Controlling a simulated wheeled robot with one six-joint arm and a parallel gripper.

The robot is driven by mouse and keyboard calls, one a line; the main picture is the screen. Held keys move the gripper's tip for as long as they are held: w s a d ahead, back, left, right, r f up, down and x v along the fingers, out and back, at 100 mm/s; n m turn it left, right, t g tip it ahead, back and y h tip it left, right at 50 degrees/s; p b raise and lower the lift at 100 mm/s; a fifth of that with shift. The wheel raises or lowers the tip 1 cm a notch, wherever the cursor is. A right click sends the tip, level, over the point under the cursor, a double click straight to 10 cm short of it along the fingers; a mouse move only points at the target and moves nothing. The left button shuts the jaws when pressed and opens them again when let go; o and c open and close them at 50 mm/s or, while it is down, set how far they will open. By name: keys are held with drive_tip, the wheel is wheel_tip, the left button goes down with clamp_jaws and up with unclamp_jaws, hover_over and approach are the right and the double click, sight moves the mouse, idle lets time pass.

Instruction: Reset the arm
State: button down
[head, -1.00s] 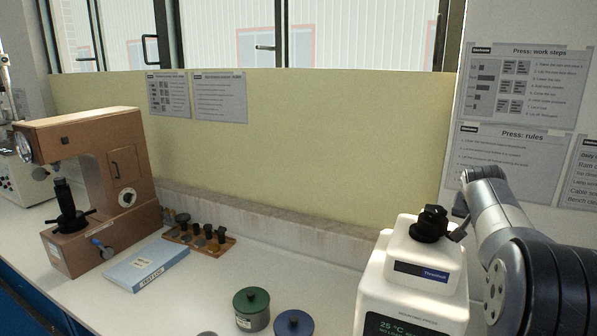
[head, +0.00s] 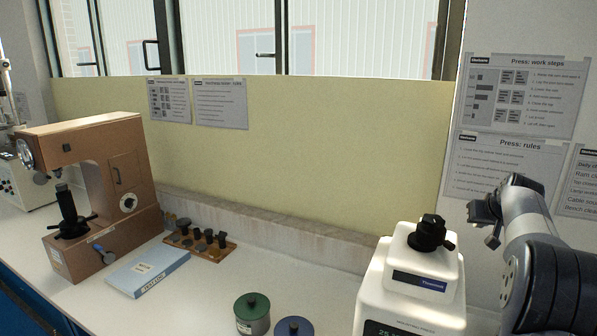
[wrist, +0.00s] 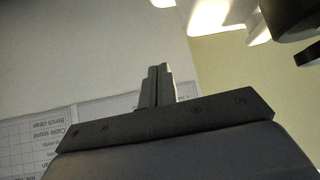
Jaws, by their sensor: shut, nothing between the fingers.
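My arm comes in at the right of the head view. My gripper (head: 482,222) is at its end, to the right of the black knob (head: 430,232) on top of the white press (head: 420,275). The gripper is apart from the knob, with a gap between them. In the wrist view the two fingers of my gripper (wrist: 158,72) lie together, shut and empty. Part of the white press (wrist: 215,15) shows at the top of the wrist view. The lower part of the press is cut off in the head view.
A brown hardness tester (head: 100,190) stands at the left of the white bench. A blue book (head: 148,272) and a wooden rack (head: 200,243) with dark pieces lie near it. Green (head: 252,313) and blue (head: 294,327) round containers stand at the front. Posters hang on the wall.

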drive_tip(key=shift+w+d+n+y+p, duration=0.2)
drive_tip(key=shift+w+d+n+y, duration=0.15)
drive_tip(key=shift+w, duration=0.2)
drive_tip(key=shift+w+d+n+y+p, duration=0.15)
drive_tip(key=shift+w+n+y, duration=0.1)
drive_tip(key=shift+w+n, duration=0.25)
drive_tip(key=shift+a+r, duration=0.1)
drive_tip(key=shift+a, duration=0.05)
